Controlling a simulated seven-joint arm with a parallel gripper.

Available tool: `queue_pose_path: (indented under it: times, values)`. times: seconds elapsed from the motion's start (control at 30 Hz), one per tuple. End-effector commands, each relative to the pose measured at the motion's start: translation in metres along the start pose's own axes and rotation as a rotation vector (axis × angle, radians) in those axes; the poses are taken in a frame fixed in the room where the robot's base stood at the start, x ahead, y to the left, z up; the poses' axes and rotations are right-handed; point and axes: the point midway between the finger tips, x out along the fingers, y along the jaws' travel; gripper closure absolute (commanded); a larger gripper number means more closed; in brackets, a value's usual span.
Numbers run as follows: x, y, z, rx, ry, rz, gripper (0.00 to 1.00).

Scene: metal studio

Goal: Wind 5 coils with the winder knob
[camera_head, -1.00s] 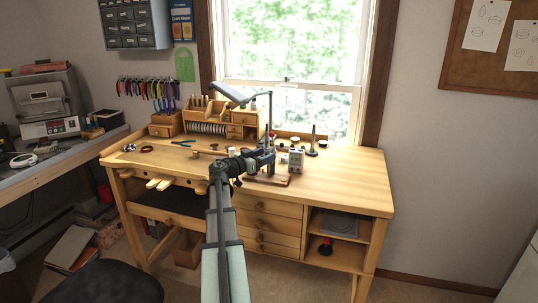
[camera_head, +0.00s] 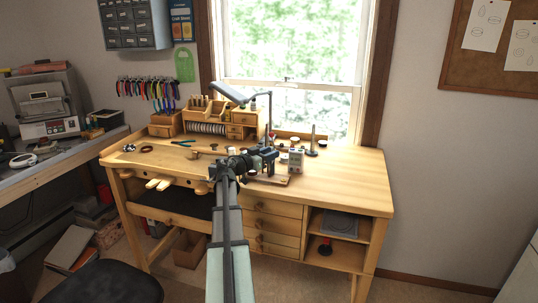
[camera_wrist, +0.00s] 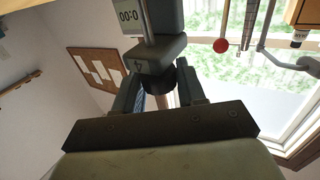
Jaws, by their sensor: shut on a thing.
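The winder, a dark device on a small wooden base (camera_head: 277,180), stands on the bench in the head view, partly hidden by my arm. In the wrist view its grey body (camera_wrist: 160,54) fills the upper middle. A dark round knob (camera_wrist: 158,84) sticks out of it toward me. My gripper (camera_wrist: 157,76) is shut on this knob, one finger on each side; in the head view it (camera_head: 254,160) is small and dark at the winder. A light panel on the device (camera_wrist: 129,15) shows inverted characters, and another mark sits below it. Wound coils cannot be made out.
The wooden bench (camera_head: 345,171) is clear at its right. A small grey box (camera_head: 296,158) and a thin upright spindle (camera_head: 313,141) stand right of the winder. A lamp (camera_head: 231,94) reaches over the bench. An organizer (camera_head: 240,118) stands behind.

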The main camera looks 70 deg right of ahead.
Motion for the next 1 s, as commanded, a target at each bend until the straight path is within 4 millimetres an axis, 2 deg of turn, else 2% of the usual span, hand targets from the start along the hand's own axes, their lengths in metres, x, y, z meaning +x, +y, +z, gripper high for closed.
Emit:
queue_pose_path:
  times: [0.03,0.2,0.57,1.0]
  values:
    - [-0.0001,0.0000,0.0000,0.000,0.000,0.000,0.76]
    - [-0.0001,0.0001,0.0000,0.000,0.000,0.000,0.91]
    - [0.0013,-0.0027,-0.0001,0.000,-0.001,0.081,0.91]
    - [0.0021,-0.0043,0.0000,0.000,0.000,0.406,0.91]
